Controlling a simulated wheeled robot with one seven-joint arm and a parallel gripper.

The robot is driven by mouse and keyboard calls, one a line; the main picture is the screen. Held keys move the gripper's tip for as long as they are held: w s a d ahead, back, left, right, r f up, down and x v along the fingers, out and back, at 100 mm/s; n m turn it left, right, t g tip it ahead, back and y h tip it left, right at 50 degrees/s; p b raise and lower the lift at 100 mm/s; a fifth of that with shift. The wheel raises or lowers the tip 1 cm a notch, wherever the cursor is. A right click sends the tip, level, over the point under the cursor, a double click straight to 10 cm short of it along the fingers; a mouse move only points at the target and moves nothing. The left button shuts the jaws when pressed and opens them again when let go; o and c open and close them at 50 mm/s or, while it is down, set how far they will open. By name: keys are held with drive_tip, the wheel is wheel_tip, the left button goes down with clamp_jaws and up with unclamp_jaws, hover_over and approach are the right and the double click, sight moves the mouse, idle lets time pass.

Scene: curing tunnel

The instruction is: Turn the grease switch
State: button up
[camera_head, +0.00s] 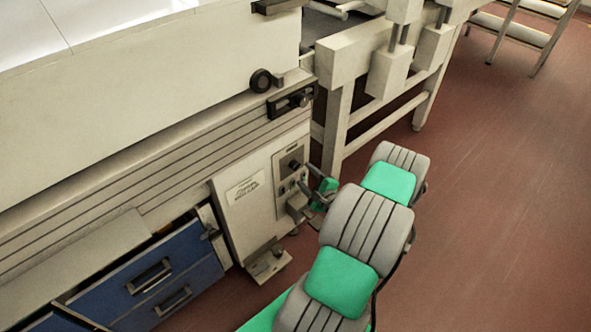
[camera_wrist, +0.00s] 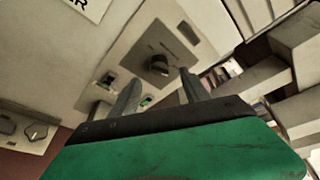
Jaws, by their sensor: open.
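A control panel (camera_head: 289,173) on the cream cabinet carries a dark round knob (camera_head: 294,164) near its top. No label that I can read says which of these is the grease switch. My gripper (camera_wrist: 159,77) is open and empty. In the wrist view its two fingers stand either side of the dark knob; whether they touch it I cannot tell. In the head view my gripper (camera_head: 306,197) is close to the panel and partly hides its lower part.
A lower box with a knob (camera_wrist: 36,132) shows at the wrist view's left; it juts out near the floor in the head view (camera_head: 268,264). Blue drawers (camera_head: 165,275) stand left. A cream frame (camera_head: 336,130) stands right of the cabinet. Red floor (camera_head: 500,200) is clear at right.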

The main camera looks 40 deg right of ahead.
sight(297, 168)
drive_tip(key=x, duration=0.5)
drive_tip(key=shift+w+f, duration=0.1)
drive_tip(key=shift+w, duration=0.3)
clamp_jaws()
